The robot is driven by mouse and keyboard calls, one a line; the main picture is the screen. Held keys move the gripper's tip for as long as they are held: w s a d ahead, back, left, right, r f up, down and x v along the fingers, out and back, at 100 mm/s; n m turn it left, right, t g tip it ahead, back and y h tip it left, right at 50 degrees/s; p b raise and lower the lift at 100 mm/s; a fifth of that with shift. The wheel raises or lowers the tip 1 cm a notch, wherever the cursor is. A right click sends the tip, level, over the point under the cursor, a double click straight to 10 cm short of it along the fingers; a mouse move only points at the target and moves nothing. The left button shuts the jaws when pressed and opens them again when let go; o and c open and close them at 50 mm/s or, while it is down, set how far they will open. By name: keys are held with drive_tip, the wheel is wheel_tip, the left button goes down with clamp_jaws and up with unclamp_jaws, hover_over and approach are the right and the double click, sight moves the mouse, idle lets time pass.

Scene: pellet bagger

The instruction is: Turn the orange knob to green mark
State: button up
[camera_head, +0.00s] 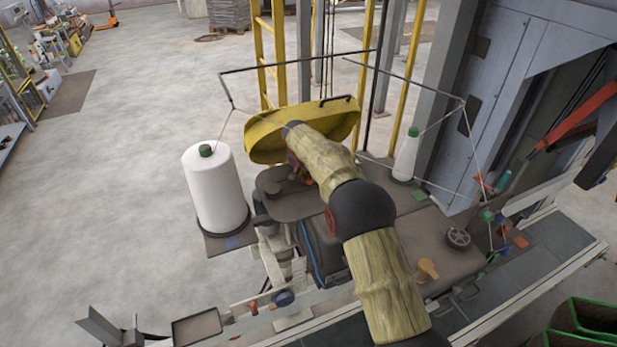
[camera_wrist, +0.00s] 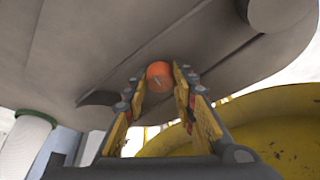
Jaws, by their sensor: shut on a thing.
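The orange knob (camera_wrist: 159,73) shows in the wrist view on the grey underside-like face of the machine housing (camera_wrist: 70,45), with a thin mark line on its front. My gripper (camera_wrist: 161,88) has its two yellow-sided fingers on either side of the knob and is shut on it. The fingertips partly cover the knob's edges. I cannot make out a green mark beside the knob.
A yellow guard (camera_head: 270,142) sits close behind my gripper and also shows in the wrist view (camera_wrist: 275,120). A large white thread cone (camera_head: 213,190) stands left, a smaller white cone (camera_head: 405,160) right. A handwheel (camera_head: 458,237) and a yellow-orange part (camera_head: 427,268) sit on the machine.

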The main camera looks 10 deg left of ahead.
drive_tip(key=shift+n, duration=0.3)
drive_tip(key=shift+c, duration=0.3)
drive_tip(key=n+y+b, duration=0.1)
drive_tip(key=n, duration=0.2)
drive_tip(key=shift+d, duration=0.15)
drive_tip(key=n+y, duration=0.1)
drive_tip(key=n, duration=0.1)
drive_tip(key=n+y+b, duration=0.1)
drive_tip(key=n, duration=0.1)
drive_tip(key=shift+w+d+g, duration=0.1)
drive_tip(key=shift+w+g, duration=0.05)
drive_tip(key=shift+g, duration=0.15)
drive_tip(key=n+g+y, duration=0.1)
drive_tip(key=n, duration=0.3)
drive_tip(key=shift+w, duration=0.1)
drive_tip(key=shift+r+n+g+y, duration=0.1)
drive_tip(key=shift+n+g+y, duration=0.45)
drive_tip(key=shift+n, duration=1.45)
drive_tip(key=shift+g, duration=0.25)
drive_tip(key=o, duration=1)
drive_tip(key=shift+h, duration=0.25)
drive_tip(key=shift+o, duration=0.8)
